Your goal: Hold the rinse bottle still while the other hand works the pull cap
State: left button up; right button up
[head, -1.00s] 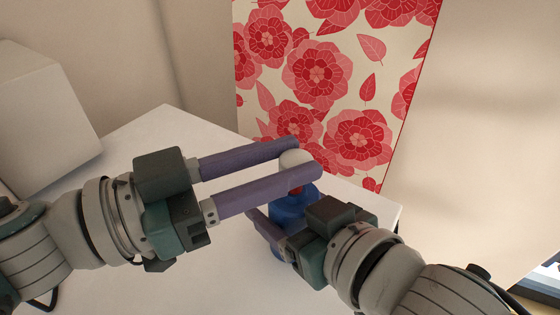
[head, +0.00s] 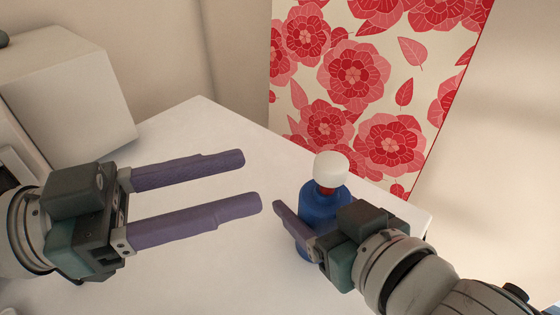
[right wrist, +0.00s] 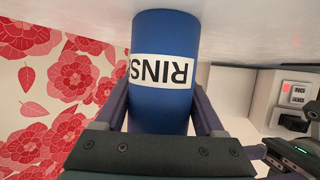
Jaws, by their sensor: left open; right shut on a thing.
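The rinse bottle (head: 322,209) is blue with a red neck and a white pull cap (head: 331,169). It stands upright on the white table. In the right wrist view the bottle (right wrist: 162,100) shows a white label (right wrist: 160,70) with part of the word RINSE, upside down. My right gripper (head: 292,228) is shut on the bottle's body, one finger on each side in the wrist view. My left gripper (head: 252,180) is open and empty, its purple fingers level and pointing at the bottle, apart from the cap and to its left.
The white table (head: 200,125) is clear around the bottle. A pale box-shaped unit (head: 70,95) stands at the back left. A floral red panel (head: 370,90) stands behind the table. A machine with buttons (right wrist: 298,95) shows at the right in the wrist view.

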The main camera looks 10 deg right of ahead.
pick_arm(q)
jog(key=a, duration=0.3)
jog(key=shift+s, duration=0.2)
pick_arm(e)
jog(key=o, duration=1.5)
